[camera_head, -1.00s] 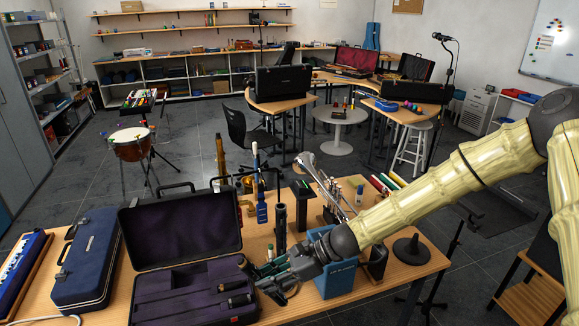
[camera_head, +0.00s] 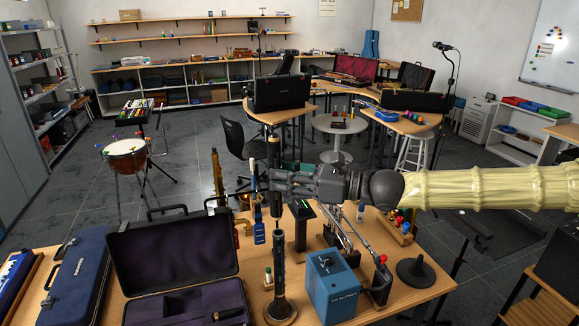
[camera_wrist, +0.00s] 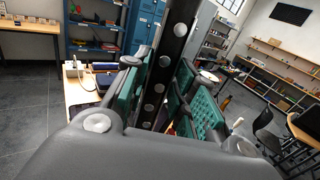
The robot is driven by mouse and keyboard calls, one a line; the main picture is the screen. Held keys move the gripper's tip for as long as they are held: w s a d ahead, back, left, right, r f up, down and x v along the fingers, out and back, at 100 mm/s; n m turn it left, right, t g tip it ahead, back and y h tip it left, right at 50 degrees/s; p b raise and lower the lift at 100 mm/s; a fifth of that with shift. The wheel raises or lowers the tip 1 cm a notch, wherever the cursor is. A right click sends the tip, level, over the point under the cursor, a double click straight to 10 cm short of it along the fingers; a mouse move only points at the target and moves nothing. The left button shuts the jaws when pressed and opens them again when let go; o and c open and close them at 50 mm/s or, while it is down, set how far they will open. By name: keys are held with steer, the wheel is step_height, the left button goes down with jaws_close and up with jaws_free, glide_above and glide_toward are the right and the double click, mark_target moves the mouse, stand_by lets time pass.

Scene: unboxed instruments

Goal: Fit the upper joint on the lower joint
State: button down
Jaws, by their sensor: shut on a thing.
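My gripper (camera_head: 268,180) is raised above the table at mid-picture, with its fingers closed around the upper joint (camera_head: 274,153), a dark, upright tube. The wrist view shows the upper joint (camera_wrist: 165,75) as a black tube with silver round fittings, between the teal finger pads. The lower joint (camera_head: 280,268) stands upright on a round wooden base (camera_head: 281,312) on the table. The upper joint is roughly above the lower joint in the head view. Whether their ends touch or line up in depth, I cannot tell.
The open instrument case (camera_head: 172,252) lies left of the lower joint. A small bottle (camera_head: 268,277) and a blue upright object (camera_head: 259,232) are close by.

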steer(key=shift+w+d+f+b, duration=0.1)
steer(key=shift+f+b, duration=0.6)
steer(key=shift+f, duration=0.3)
steer(key=shift+w+d+f+b, duration=0.1)
steer(key=shift+f+b, duration=0.6)
steer(key=shift+f, duration=0.25)
steer(key=shift+s+b, duration=0.1)
steer(key=shift+b, duration=0.2)
stand_by(0.3)
steer(key=shift+f+b, duration=0.55)
steer(key=shift+b, duration=0.2)
stand_by(1.3)
steer(key=shift+f+b, duration=0.6)
steer(key=shift+f, duration=0.3)
stand_by(1.0)
steer(key=c, duration=1.1)
jaws_free()
steer(key=shift+r, duration=0.1)
steer(key=shift+c, duration=0.3)
